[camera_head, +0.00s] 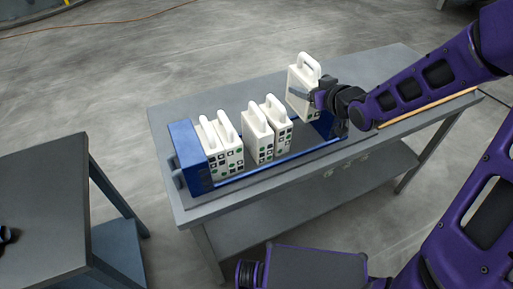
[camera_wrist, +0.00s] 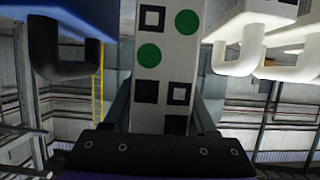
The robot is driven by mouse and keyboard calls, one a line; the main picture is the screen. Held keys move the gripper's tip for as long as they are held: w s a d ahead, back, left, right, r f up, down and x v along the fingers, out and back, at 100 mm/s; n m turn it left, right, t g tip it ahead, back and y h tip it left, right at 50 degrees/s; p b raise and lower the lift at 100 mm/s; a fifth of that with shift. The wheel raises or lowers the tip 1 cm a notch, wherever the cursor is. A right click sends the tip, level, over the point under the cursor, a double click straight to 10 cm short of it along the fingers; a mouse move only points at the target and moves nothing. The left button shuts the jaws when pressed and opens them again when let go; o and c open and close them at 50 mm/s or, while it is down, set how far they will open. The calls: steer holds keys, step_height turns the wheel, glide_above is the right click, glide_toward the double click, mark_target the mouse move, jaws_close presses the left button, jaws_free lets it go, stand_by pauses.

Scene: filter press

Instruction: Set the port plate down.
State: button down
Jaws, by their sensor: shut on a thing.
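The port plate (camera_head: 302,92), a white block with a loop handle on top, is in my gripper (camera_head: 322,97) at the right part of the press. It looks upright and higher than the other plates, with its lower edge above the near blue rail (camera_head: 285,158). In the wrist view, its face (camera_wrist: 165,70) with green discs and black squares stands between my gripper's two dark fingers (camera_wrist: 163,110). The gripper is shut on it. The blue filter press rack (camera_head: 197,165) stands on the grey bench (camera_head: 185,98). Whether the plate touches the rack is hard to tell.
Several white plates stand in the rack: a left pair (camera_head: 225,150) and a middle pair (camera_head: 258,140), with gaps between. The wrist view shows a dark handle (camera_wrist: 62,55) on a blue block and pale handles (camera_wrist: 240,50) beside the held plate. A dark table (camera_head: 40,200) stands left.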

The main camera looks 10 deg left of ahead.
step_height(320, 180, down, 10)
steer(key=b, duration=0.3)
steer(key=shift+f, duration=0.15)
steer(key=shift+f+b, duration=0.2)
steer(key=shift+b, duration=0.2)
steer(key=shift+c, duration=1)
jaws_free()
steer(key=shift+r+p, duration=0.35)
steer(key=shift+p, duration=0.05)
steer(key=p+v, duration=0.3)
steer(key=v, duration=0.9)
steer(key=shift+f, duration=0.25)
